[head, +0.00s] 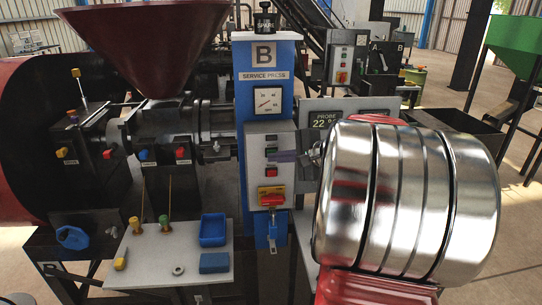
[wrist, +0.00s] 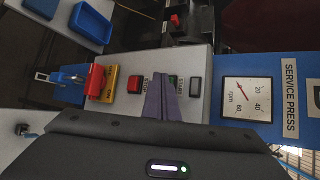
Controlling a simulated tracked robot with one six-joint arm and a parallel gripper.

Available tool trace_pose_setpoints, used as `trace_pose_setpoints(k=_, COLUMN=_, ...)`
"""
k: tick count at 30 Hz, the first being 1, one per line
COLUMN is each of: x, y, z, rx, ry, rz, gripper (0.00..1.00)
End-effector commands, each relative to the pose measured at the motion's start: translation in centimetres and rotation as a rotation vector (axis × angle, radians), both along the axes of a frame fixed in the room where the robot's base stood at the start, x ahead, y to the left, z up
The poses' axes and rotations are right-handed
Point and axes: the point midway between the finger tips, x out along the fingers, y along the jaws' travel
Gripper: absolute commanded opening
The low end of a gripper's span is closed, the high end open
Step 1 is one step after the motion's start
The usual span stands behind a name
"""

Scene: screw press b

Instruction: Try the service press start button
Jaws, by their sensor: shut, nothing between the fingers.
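The service press control box (head: 257,139) is a light grey panel on the blue column marked B. The green start button (head: 271,150) sits above the red stop button (head: 271,171). In the wrist view the red stop button (wrist: 135,83) is clear, and the green start button (wrist: 172,79) is partly hidden behind my fingers. My gripper (head: 272,157) is shut and empty, its purple-grey fingertips in front of the panel. In the wrist view the fingertips (wrist: 158,76) appear between the STOP and START labels. I cannot tell whether they touch the panel.
A red and yellow main switch (head: 271,196) is below the buttons, with a blue padlock-like part (head: 272,233) under it. An rpm gauge (head: 267,101) is above. A probe display (head: 325,118) stands behind my arm.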

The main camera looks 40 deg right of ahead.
Motion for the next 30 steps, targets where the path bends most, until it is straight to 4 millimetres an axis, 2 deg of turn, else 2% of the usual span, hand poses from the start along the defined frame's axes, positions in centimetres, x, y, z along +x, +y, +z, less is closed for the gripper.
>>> trace_pose_setpoints(k=30, x=-2.1, y=1.4, z=0.1, rx=0.0, ry=-0.001, rz=0.0, gripper=0.0)
